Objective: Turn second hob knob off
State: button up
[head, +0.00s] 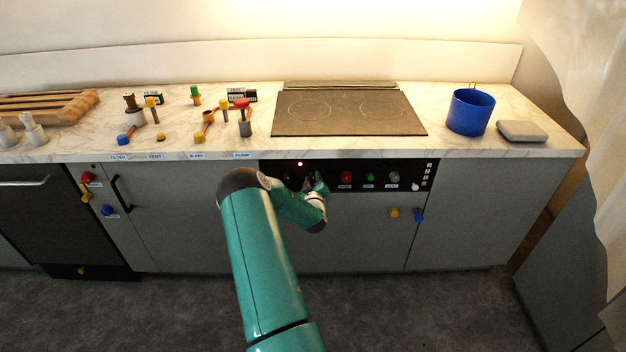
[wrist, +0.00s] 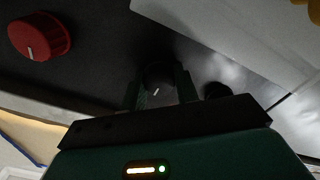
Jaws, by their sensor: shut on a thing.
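The hob's black control panel (head: 330,186) is on the cabinet front below the hob (head: 345,112). In the wrist view a black knob (wrist: 158,74) with a short white mark sits between the two fingers of my gripper (wrist: 160,88), which is shut on it. Another dark knob (wrist: 216,91) is just right of the fingers there. In the head view my gripper (head: 313,182) is at the panel's left part, and my wrist hides most of the held knob. A small red light (head: 300,163) glows above it.
A red knob (head: 345,177), also in the wrist view (wrist: 40,37), a green knob (head: 370,177) and a grey knob (head: 394,177) are right of my gripper in the head view. A blue pot (head: 470,112) stands on the counter. The floor in front is clear.

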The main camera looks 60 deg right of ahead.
jog(key=shift+f+n, duration=0.1)
jog(key=shift+n, duration=0.2)
jog(key=o, duration=1)
jog(key=v, duration=1.4)
jog(key=shift+w, duration=0.1)
